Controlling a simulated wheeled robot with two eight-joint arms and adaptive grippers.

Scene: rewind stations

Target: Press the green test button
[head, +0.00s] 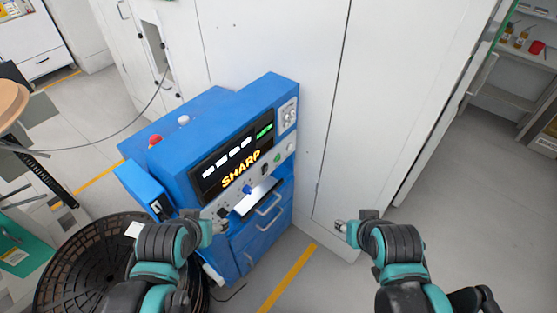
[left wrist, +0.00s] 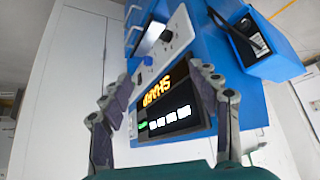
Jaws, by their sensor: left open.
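The blue machine (head: 185,152) stands against the white cabinets, with a lit display (head: 232,160) on its sloping front. A small green button (head: 278,156) shows on the light control strip below the display, towards its right end. My left gripper (head: 217,227) is in front of the machine's lower left, apart from the green button. In the left wrist view its fingers (left wrist: 167,72) are spread with nothing between them, facing the display, which appears upside down; I cannot make out the green button clearly there. My right gripper (head: 343,227) is right of the machine, over the floor; its fingers are too small to read.
A red knob (head: 154,140) sits on top of the machine. A blue side box (head: 143,188) juts out at its left. A dark round basket (head: 62,268) stands at lower left. White cabinets (head: 385,90) rise behind. Floor with a yellow line (head: 286,279) is clear between my arms.

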